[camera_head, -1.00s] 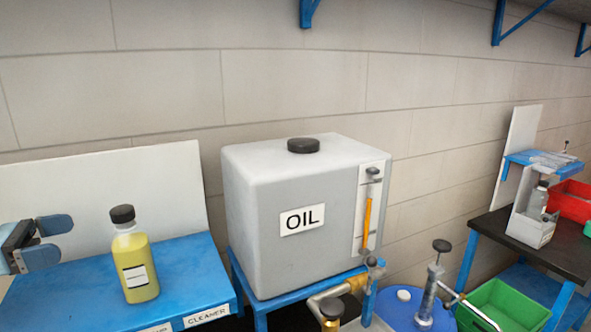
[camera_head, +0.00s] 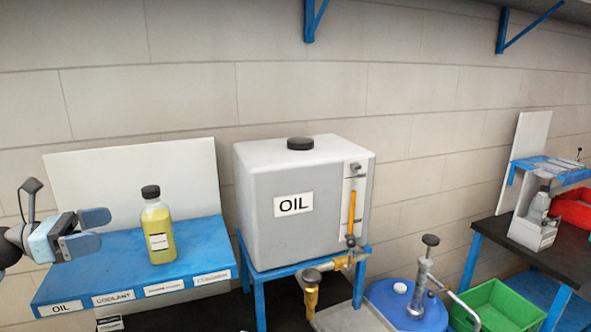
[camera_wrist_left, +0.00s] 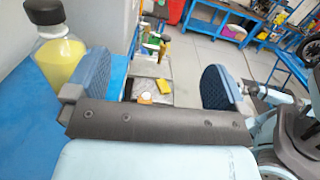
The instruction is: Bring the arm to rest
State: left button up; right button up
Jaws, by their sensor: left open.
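My left gripper (camera_head: 97,230) comes in from the left in the head view, over the left part of the blue shelf (camera_head: 105,268). Its two blue pads are apart and nothing is between them. A bottle of yellow liquid with a black cap (camera_head: 159,235) stands upright on the shelf, to the right of the gripper and apart from it. In the left wrist view the open pads (camera_wrist_left: 158,85) show, with the yellow bottle (camera_wrist_left: 62,62) close by at the left. My right gripper is not in view.
A grey oil tank (camera_head: 300,235) stands on a blue stand right of the shelf. A blue drum with a hand pump (camera_head: 390,300), a green crate (camera_head: 495,303) and a dark bench with a red bin (camera_head: 572,208) are farther right. A white panel (camera_head: 100,185) stands behind the shelf.

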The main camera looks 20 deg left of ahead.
pick_arm(q)
jog(key=s+d+f+n+t+y, duration=0.1)
jog(key=d+f+n+y, duration=0.3)
jog(key=f+n+y, duration=1.05)
jog(key=s+d+f+n+t+y, duration=0.1)
jog(key=s+d+f+n+y, duration=0.2)
jog(key=f+n, duration=1.2)
jog(key=s+d+f+n+g+h, duration=0.2)
jog(key=s+d+n+g, duration=0.4)
jog(key=d, duration=0.4)
jog(key=s+d+f+n+g+h, duration=0.1)
jog(key=s+d+n+g+h, duration=0.1)
jog(key=s+d+n+g, duration=0.45)
jog(key=w+d+f+t+h+b, duration=0.1)
jog(key=d+f+t, duration=0.3)
jog(key=f, duration=0.5)
jog(key=w+d+f+t+h+b, duration=0.2)
jog(key=w+d+f+t+b, duration=0.2)
jog(key=f, duration=0.5)
jog(key=shift+d+f+t, duration=0.3)
jog(key=shift+d+t, duration=0.25)
jog(key=shift+d, duration=0.05)
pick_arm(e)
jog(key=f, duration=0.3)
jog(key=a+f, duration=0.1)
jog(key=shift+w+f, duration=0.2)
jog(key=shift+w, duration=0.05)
